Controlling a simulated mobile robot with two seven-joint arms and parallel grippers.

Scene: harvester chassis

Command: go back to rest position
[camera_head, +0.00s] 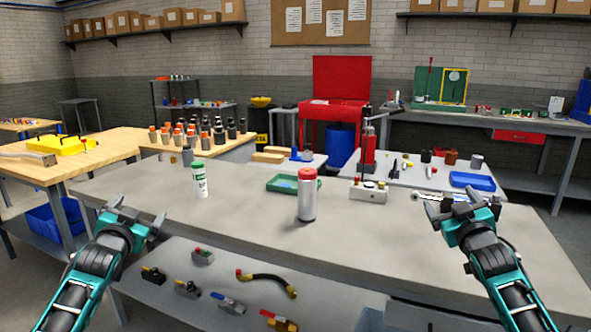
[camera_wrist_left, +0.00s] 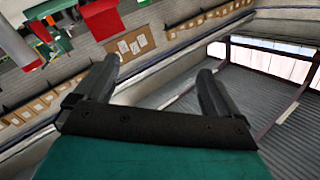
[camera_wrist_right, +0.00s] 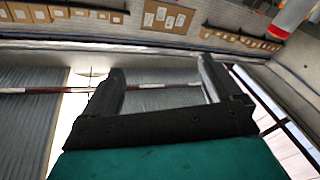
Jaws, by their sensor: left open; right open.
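My left gripper (camera_head: 138,213) is raised at the front left of the grey workbench (camera_head: 250,222). Its jaws are apart, and nothing is between the fingers in the left wrist view (camera_wrist_left: 160,82). My right gripper (camera_head: 460,204) is raised at the front right of the bench. Its jaws are also apart and empty in the right wrist view (camera_wrist_right: 160,82). Both wrist cameras look up toward the walls and ceiling. The two arms come in from the lower corners of the head view, well apart from each other.
A red-capped canister (camera_head: 307,198) and a white-and-green bottle (camera_head: 200,181) stand on the bench between the grippers. A green tray (camera_head: 283,184) and a press-like fixture (camera_head: 368,190) sit farther back. Valves and a hose (camera_head: 268,280) lie on the lower shelf. The bench's front middle is clear.

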